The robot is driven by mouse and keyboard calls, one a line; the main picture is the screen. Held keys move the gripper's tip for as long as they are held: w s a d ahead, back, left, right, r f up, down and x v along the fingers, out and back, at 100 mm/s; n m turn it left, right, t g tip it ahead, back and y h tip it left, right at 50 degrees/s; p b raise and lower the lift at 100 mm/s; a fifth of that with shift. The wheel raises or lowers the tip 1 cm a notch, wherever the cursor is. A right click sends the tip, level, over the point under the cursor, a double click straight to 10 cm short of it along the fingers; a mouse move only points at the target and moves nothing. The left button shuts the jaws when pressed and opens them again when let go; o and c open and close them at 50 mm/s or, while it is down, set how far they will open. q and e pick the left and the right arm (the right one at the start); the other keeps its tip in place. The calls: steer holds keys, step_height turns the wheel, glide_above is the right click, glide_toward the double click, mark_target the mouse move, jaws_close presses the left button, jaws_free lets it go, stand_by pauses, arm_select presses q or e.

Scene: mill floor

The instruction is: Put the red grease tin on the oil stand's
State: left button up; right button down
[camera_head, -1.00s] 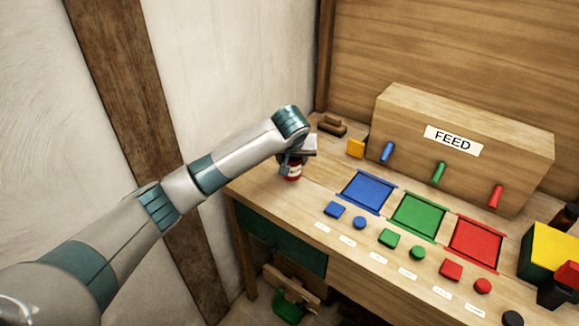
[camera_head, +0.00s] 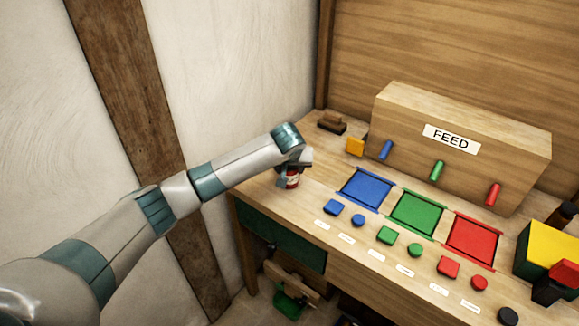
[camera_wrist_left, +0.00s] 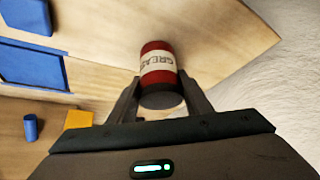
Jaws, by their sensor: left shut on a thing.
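The red grease tin (camera_head: 292,180) is at the left end of the wooden bench, with a white label and a dark end. In the left wrist view the tin (camera_wrist_left: 158,68) sits between the fingers, its label reading GREASE. My left gripper (camera_head: 289,172) is shut on the tin. Whether the tin touches the bench top or hangs just above it, I cannot tell. I see nothing that I can surely call the oil stand. My right gripper is not in view.
The bench (camera_head: 335,252) bears blue (camera_head: 366,188), green (camera_head: 417,214) and red (camera_head: 473,240) square trays with matching blocks and discs in front. A FEED box (camera_head: 470,120) with coloured pegs stands behind. A yellow-topped box (camera_head: 552,245) is at the right. A brown block (camera_head: 331,123) lies at the back left.

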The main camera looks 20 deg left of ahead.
arm_select(q)
steer(key=o, duration=1.3)
steer(key=shift+f, duration=0.1)
steer(key=shift+c, duration=0.2)
steer(key=b+v, duration=0.2)
steer(key=v, duration=1)
